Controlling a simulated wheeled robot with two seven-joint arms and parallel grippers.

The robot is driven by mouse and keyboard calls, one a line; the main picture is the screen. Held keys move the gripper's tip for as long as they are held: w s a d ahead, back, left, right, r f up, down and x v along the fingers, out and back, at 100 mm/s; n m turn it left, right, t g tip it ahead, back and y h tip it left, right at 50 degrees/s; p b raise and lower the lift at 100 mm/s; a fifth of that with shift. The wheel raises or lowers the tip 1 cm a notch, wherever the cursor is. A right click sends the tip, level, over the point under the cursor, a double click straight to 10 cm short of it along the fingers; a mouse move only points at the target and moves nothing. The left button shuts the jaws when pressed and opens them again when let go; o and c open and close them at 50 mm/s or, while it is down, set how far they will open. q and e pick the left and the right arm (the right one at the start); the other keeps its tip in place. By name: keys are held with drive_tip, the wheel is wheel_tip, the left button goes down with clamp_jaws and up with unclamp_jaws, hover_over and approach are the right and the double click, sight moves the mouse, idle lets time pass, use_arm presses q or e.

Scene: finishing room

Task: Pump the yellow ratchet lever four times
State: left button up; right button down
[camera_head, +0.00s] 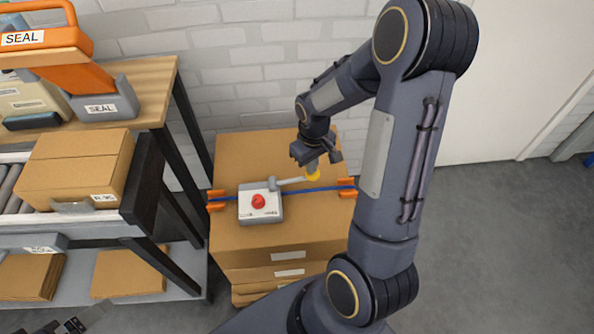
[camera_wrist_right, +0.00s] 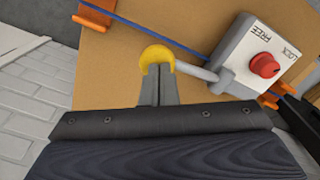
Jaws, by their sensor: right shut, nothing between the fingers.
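The ratchet (camera_head: 246,212) is a light grey box with a red knob (camera_head: 258,201) on top of a cardboard box. Its pale lever (camera_head: 291,181) points right and ends in a yellow grip (camera_head: 313,175). My right gripper (camera_head: 316,163) is shut and empty, right at the yellow grip. In the right wrist view, the shut fingertips (camera_wrist_right: 158,72) meet or overlap the near edge of the yellow grip (camera_wrist_right: 152,54); I cannot tell whether they touch. FREE and LOCK labels lie beside the red knob (camera_wrist_right: 265,65). Part of my left gripper (camera_head: 74,325) shows at the bottom left edge; its fingers are unclear.
A blue strap (camera_head: 328,188) crosses the cardboard box (camera_head: 300,225) between orange corner guards (camera_head: 347,188). A roller conveyor with another carton (camera_head: 75,165) and a wooden bench (camera_head: 150,75) stand at left. A white brick wall is behind. Grey floor at right is clear.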

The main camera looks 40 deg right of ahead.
drive_tip(key=shift+f, duration=0.1)
drive_tip(key=shift+s+d+f+b, duration=0.15)
drive_tip(key=shift+d+f+b, duration=0.1)
drive_tip(key=shift+f+b, duration=0.15)
drive_tip(key=shift+f, duration=0.1)
idle(0.5)
drive_tip(key=shift+d+f+b, duration=0.1)
drive_tip(key=shift+f+b, duration=0.15)
drive_tip(key=shift+b, duration=0.05)
drive_tip(key=shift+r, duration=0.1)
drive_tip(key=shift+w+a+r+p, duration=0.15)
drive_tip(key=shift+a+r+p, duration=0.15)
drive_tip(key=shift+r+p, duration=0.7)
drive_tip(key=shift+w+a+r+p, duration=0.15)
drive_tip(key=shift+a+r+p, duration=0.15)
drive_tip(key=shift+r+p, duration=0.65)
drive_tip(key=shift+w+a+r+p, duration=0.15)
drive_tip(key=shift+a+r+p, duration=0.15)
drive_tip(key=shift+r+p, duration=0.7)
drive_tip(key=shift+r+b, duration=0.25)
drive_tip(key=shift+b, duration=0.1)
drive_tip(key=shift+f, duration=0.2)
